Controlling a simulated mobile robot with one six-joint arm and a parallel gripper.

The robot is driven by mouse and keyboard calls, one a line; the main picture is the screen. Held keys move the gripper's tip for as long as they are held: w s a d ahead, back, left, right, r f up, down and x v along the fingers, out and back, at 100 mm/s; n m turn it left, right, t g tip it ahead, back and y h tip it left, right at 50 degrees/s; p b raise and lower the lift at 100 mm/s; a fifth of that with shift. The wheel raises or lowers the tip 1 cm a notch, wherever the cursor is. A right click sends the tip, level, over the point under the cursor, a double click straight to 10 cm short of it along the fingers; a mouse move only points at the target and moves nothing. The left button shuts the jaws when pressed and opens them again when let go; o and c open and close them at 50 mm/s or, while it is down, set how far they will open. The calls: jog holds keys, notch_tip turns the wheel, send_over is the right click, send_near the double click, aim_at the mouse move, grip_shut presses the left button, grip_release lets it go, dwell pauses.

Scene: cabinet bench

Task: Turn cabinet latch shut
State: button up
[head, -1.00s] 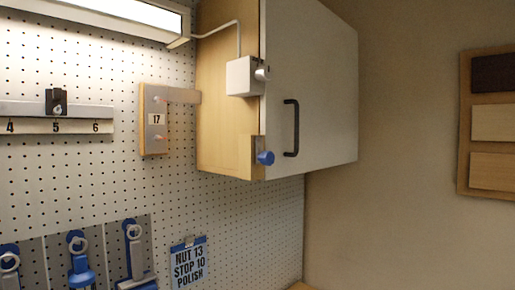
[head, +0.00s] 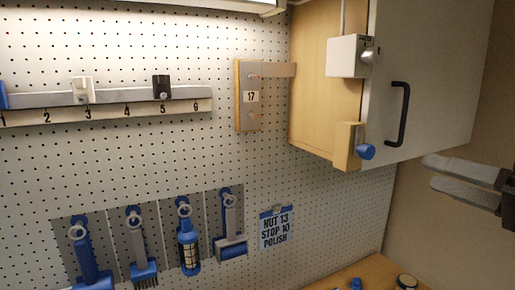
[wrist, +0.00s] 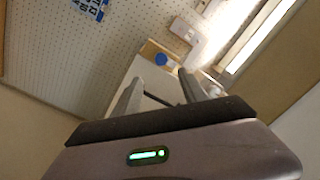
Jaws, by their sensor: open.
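The cabinet (head: 318,85) has a pale wood side and a grey-white door (head: 430,75) with a black handle (head: 398,115). The door looks closed. The latch is a small upright wood block (head: 346,147) with a round blue knob (head: 365,152), at the cabinet's lower front edge by the door. I cannot tell whether the block overlaps the door. My gripper (head: 432,173) is open and empty, to the right of and slightly below the knob, apart from it. In the wrist view the blue knob (wrist: 161,59) shows beyond the open fingers (wrist: 175,88).
A white switch box (head: 348,56) is fixed above the latch. A plate marked 17 (head: 249,97) hangs on the pegboard left of the cabinet. Brushes and a bottle (head: 188,245) hang lower left. A wooden bench (head: 345,279) lies below.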

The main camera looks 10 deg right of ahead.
aim_at(370, 154)
jog(key=p+x, duration=0.1)
jog(key=x, duration=1.1)
jog(key=shift+w+a, duration=0.25)
jog(key=shift+w, duration=0.05)
grip_shut()
